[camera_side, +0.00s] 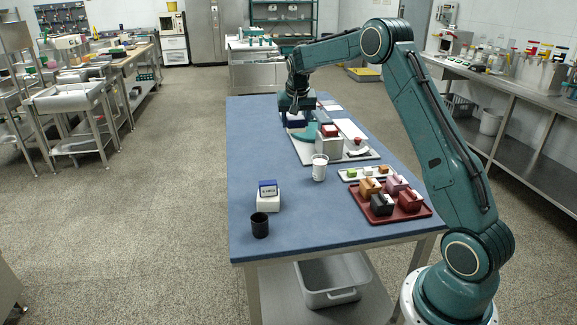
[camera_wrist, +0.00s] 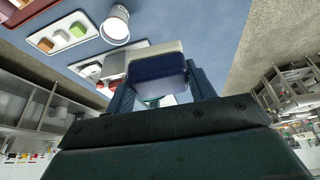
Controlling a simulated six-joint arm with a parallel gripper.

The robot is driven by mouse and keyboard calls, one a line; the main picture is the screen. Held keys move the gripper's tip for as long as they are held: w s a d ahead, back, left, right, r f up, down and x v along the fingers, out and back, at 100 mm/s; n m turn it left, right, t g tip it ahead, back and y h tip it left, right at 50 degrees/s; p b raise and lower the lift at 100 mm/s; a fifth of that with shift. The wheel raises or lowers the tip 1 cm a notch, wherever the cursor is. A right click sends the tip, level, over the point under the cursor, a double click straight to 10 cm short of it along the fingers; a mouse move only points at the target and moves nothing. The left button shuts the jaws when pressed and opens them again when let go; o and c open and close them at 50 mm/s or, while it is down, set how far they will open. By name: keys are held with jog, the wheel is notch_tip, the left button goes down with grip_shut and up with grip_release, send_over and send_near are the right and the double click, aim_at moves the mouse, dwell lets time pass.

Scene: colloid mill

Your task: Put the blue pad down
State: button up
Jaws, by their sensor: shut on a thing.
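My gripper (camera_side: 297,108) is at the far part of the blue table, pointing down over the mill's tray. In the wrist view my gripper (camera_wrist: 160,78) is shut on the blue pad (camera_wrist: 158,68), a block with a dark blue face and a whitish side. In the side view the blue pad (camera_side: 297,122) shows only partly below the fingers. Whether it touches anything beneath is hard to tell. A second block with a blue top and a white, labelled lower part (camera_side: 268,195) stands near the table's front left.
A black cup (camera_side: 260,225) stands by the front block. A white cup (camera_side: 319,167) stands mid-table. A red tray (camera_side: 414,212) holds several coloured blocks, and a pale tray (camera_side: 347,175) holds small ones. The colloid mill's grey base (camera_side: 305,154) is close to my gripper. The table's left side (camera_side: 250,150) is clear.

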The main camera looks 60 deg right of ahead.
jog(key=s+a, duration=0.6)
jog(key=s, duration=0.4)
jog(key=shift+s+f+n, duration=0.35)
jog(key=shift+s+n, duration=0.05)
notch_tip(320, 180, down, 20)
dwell(0.8)
jog(key=shift+f, duration=0.15)
jog(key=o, duration=1)
jog(key=shift+r, duration=0.2)
jog(key=v, duration=1.2)
jog(key=shift+s+d, duration=0.15)
jog(key=shift+d, duration=0.1)
